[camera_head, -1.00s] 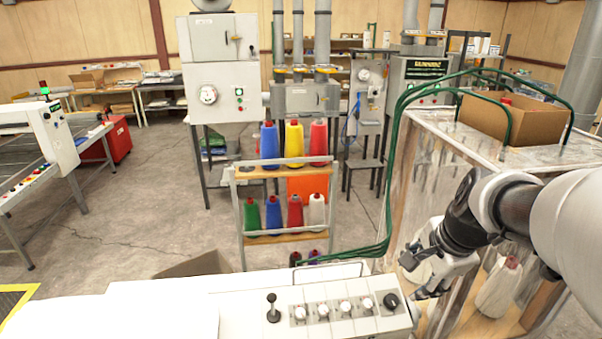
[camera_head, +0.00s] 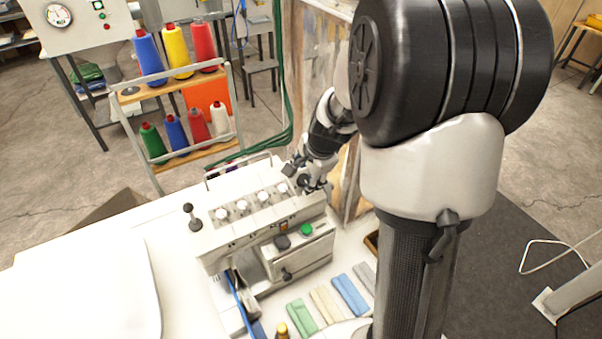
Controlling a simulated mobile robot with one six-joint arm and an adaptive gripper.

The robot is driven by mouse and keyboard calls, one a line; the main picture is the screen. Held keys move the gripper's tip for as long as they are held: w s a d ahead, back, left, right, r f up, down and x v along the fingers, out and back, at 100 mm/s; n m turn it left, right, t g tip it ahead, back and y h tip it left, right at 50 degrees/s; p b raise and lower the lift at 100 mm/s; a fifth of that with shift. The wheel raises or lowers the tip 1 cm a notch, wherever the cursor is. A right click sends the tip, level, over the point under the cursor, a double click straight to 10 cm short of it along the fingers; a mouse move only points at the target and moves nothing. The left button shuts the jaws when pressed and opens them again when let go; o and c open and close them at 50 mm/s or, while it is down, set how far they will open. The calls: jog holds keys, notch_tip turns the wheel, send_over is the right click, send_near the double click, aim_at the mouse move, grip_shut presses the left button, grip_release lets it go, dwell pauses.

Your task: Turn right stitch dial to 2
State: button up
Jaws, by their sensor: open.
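The white sewing machine (camera_head: 222,240) stands on the white table in the lower middle of the head view. Several small white dials (camera_head: 262,197) run in a row along its top panel. A black round dial (camera_head: 303,181) sits at the right end of this row, partly covered by my gripper. Its marks are too small to read. My gripper (camera_head: 302,174) is open at this right end, its dark fingers close around or just above the black dial. I cannot tell whether they touch it.
A black knob (camera_head: 282,242) and a green button (camera_head: 306,230) are on the machine's lower front. A thread-cone rack (camera_head: 166,130) stands behind.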

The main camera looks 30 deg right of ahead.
jog(key=shift+w+f, duration=0.2)
jog(key=shift+f, duration=0.4)
jog(key=shift+c, duration=0.5)
jog(key=c, duration=1)
